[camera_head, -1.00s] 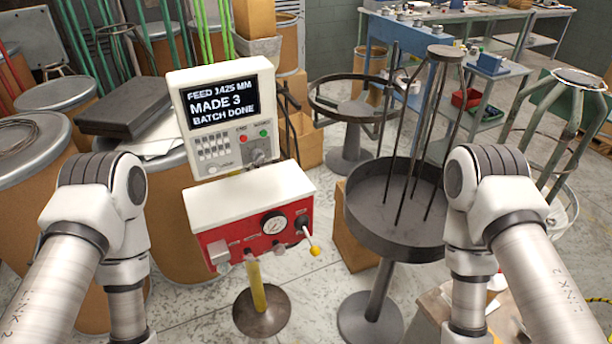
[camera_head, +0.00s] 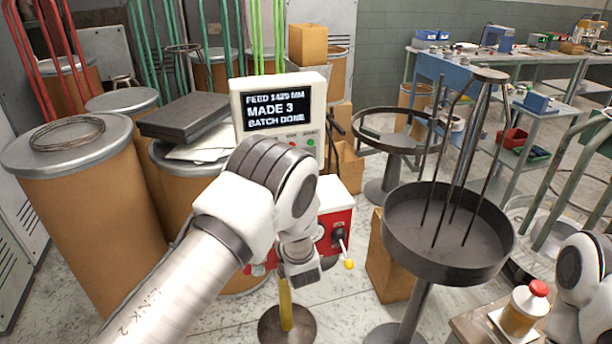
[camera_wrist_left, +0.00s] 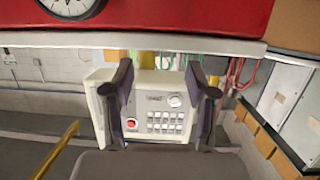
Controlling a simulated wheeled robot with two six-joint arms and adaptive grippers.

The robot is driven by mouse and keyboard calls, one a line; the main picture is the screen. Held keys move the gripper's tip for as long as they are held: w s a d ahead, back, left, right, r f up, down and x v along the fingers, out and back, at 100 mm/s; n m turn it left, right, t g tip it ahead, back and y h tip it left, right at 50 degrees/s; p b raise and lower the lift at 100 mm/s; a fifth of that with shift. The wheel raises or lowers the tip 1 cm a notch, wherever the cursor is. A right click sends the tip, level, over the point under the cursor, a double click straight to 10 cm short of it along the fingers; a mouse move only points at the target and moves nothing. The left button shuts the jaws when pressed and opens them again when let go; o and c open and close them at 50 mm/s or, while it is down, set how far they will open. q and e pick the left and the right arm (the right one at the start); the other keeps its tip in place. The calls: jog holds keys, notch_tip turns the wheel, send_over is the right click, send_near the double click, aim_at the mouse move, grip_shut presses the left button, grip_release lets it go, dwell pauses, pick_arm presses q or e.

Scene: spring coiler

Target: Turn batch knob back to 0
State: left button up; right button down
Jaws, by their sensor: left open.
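The cream control unit (camera_head: 235,92) stands behind the red-fronted machine box, and its screen (camera_head: 278,110) reads "MADE 3" and "BATCH DONE". My left arm covers most of its lower panel in the head view. My right gripper is out of view.
The red machine box (camera_head: 336,222) with a yellow-tipped lever (camera_head: 349,264) is close to my left arm. A round dark tray stand (camera_head: 445,262) is to the right, a bottle with a red cap (camera_head: 524,308) at the lower right. Drums (camera_head: 85,210) fill the left.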

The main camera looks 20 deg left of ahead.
pick_arm(q)
jog(key=w+d+r+n+t+y+b, duration=0.1)
jog(key=w+d+r, duration=0.2)
jog(key=r, duration=0.2)
jog(key=w+d+r+n+t+b, duration=0.1)
jog(key=w+d+r+t, duration=0.15)
jog(key=d+r, duration=0.2)
jog(key=shift+g, duration=0.45)
jog(key=x, duration=0.3)
jog(key=p+x, duration=0.1)
jog(key=x, duration=0.1)
jog(key=r+p+x, duration=0.1)
jog(key=x, duration=0.2)
jog(key=shift+a, duration=0.6)
grip_shut()
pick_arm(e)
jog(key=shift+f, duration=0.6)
